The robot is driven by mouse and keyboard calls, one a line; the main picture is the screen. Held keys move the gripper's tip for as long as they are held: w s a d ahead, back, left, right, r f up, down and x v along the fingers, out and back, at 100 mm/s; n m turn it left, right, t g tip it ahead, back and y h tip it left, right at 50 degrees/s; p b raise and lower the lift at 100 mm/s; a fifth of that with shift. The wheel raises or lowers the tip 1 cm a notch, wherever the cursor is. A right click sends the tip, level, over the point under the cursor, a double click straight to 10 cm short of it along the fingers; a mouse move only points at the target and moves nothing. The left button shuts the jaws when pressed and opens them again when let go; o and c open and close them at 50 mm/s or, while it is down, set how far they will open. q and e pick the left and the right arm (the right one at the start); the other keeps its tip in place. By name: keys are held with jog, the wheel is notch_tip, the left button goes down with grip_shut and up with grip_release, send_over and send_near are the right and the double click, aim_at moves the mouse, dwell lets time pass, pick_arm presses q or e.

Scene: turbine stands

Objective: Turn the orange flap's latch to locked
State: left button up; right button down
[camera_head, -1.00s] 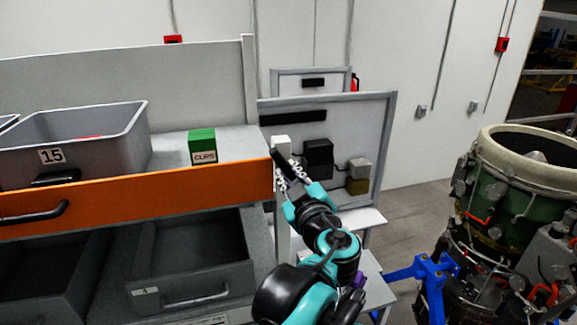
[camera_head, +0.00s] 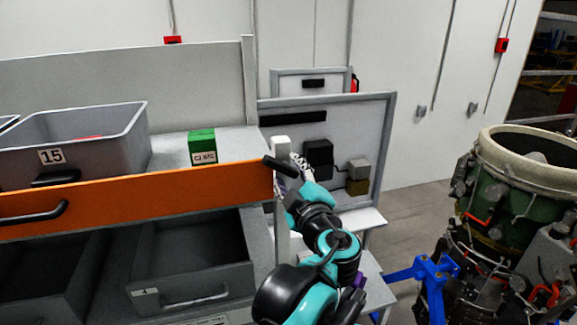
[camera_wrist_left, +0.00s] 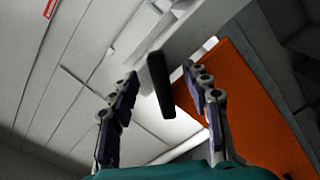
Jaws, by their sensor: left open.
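The orange flap (camera_head: 130,192) runs along the front of the grey shelf unit, upright. Its latch, a black bar (camera_head: 281,167), sits at the flap's right end by a white post and slopes gently down to the right. My left gripper (camera_head: 298,167) is at the latch's right side. In the left wrist view the latch (camera_wrist_left: 160,85) lies between the two spread fingers of the left gripper (camera_wrist_left: 160,71), with a visible gap on each side. The orange flap (camera_wrist_left: 245,110) is at the right there. My right gripper is not in view.
A grey bin marked 15 (camera_head: 110,145) and a green clips box (camera_head: 202,147) stand on the shelf above the flap. Open grey drawers (camera_head: 190,280) are below. A white panel (camera_head: 350,115) stands behind my arm; a turbine (camera_head: 515,200) stands at the right.

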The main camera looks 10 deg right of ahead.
aim_at(288, 172)
pick_arm(q)
jog(key=shift+s, duration=2.55)
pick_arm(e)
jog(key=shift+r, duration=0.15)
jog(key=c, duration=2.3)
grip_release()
